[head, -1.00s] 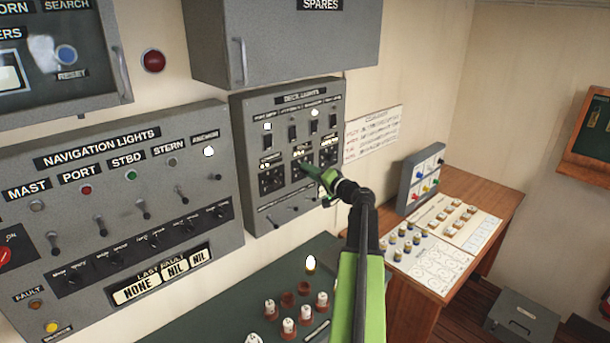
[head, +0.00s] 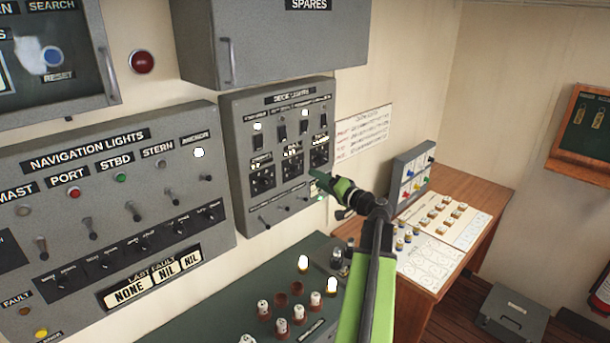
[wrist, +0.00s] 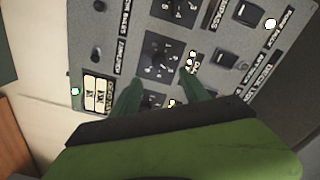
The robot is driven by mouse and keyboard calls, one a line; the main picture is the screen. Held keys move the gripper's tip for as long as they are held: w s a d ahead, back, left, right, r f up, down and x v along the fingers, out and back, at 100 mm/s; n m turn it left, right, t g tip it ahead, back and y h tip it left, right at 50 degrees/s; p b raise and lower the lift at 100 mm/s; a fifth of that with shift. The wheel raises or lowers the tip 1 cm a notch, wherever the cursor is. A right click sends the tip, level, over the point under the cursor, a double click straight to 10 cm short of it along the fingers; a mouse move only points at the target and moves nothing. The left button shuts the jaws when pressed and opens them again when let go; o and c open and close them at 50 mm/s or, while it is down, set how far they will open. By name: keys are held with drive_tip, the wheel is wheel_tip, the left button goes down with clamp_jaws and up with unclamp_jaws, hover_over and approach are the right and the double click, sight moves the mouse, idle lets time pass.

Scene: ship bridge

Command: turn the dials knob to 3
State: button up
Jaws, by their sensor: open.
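The grey DECK LIGHTS panel (head: 238,150) carries a row of three black rotary knobs: left (head: 262,178), middle (head: 293,165) and right (head: 319,153). Their small labels are too blurred to read surely. In the wrist view the middle knob (wrist: 160,55) has a label starting with D beside it; its pointer setting is unclear. The right knob (wrist: 152,100) is partly hidden by my fingers. My gripper (head: 318,178) is in front of the panel's lower right, just below the right knob in the head view. In the wrist view my gripper (wrist: 162,78) is open, empty, fingers apart.
The navigation lights panel (head: 130,250) is on the left. A grey SPARES cabinet (head: 270,45) overhangs above. A wooden desk (head: 465,185) with a small button box (head: 410,175) stands on the right.

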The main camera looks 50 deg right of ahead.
drive_tip(key=s, duration=0.8)
drive_tip(key=shift+s+a, duration=0.15)
drive_tip(key=shift+a, duration=0.15)
